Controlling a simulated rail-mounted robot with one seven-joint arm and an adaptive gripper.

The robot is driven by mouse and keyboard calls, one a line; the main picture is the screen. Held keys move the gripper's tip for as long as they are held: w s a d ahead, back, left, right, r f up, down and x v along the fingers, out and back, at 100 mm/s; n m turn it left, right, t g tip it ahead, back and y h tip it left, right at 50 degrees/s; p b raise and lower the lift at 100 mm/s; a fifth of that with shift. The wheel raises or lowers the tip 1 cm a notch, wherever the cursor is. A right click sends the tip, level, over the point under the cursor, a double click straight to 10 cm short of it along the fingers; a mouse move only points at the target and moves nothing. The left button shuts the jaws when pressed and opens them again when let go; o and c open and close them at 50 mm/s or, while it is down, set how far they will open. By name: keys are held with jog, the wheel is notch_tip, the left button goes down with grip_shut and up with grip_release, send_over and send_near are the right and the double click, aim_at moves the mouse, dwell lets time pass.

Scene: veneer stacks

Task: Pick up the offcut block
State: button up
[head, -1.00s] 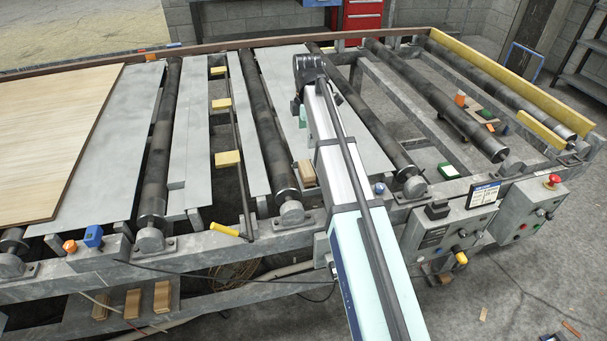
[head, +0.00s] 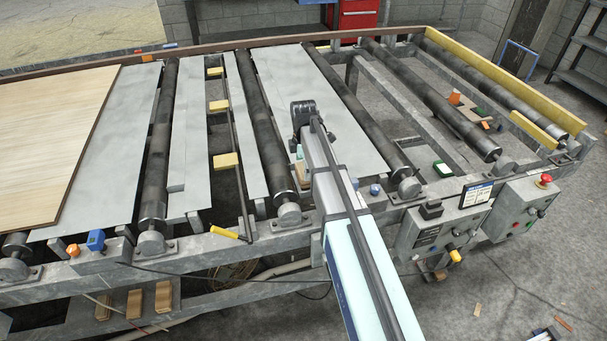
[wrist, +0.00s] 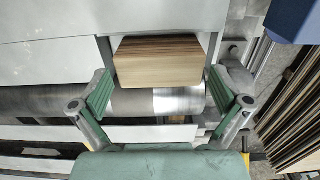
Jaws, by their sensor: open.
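The offcut block (wrist: 158,62) is a small wooden block with dark-striped grain on one face. In the wrist view it sits at upper centre, between and just beyond my fingers, on or over a grey plate by a roller; its exact support is unclear. In the head view the block (head: 303,174) is partly hidden beside my arm. My gripper (wrist: 160,90) is open, with green-padded fingers on either side of the block's near end and visible gaps. Nothing is held. In the head view my gripper (head: 299,152) is mostly hidden behind my arm, just above the block.
Dark rollers (head: 265,135) and grey plates (head: 198,130) surround the block. A veneer sheet (head: 50,130) lies at left. Several wooden blocks (head: 134,303) rest on a lower shelf. A control box (head: 445,225) stands right of my arm. A blue object (wrist: 292,20) shows at upper right.

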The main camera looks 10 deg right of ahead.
jog(key=shift+f+p, duration=0.3)
jog(key=shift+f, duration=1.1)
jog(key=c, duration=0.8)
jog(key=shift+r, duration=0.1)
jog(key=shift+c, duration=0.2)
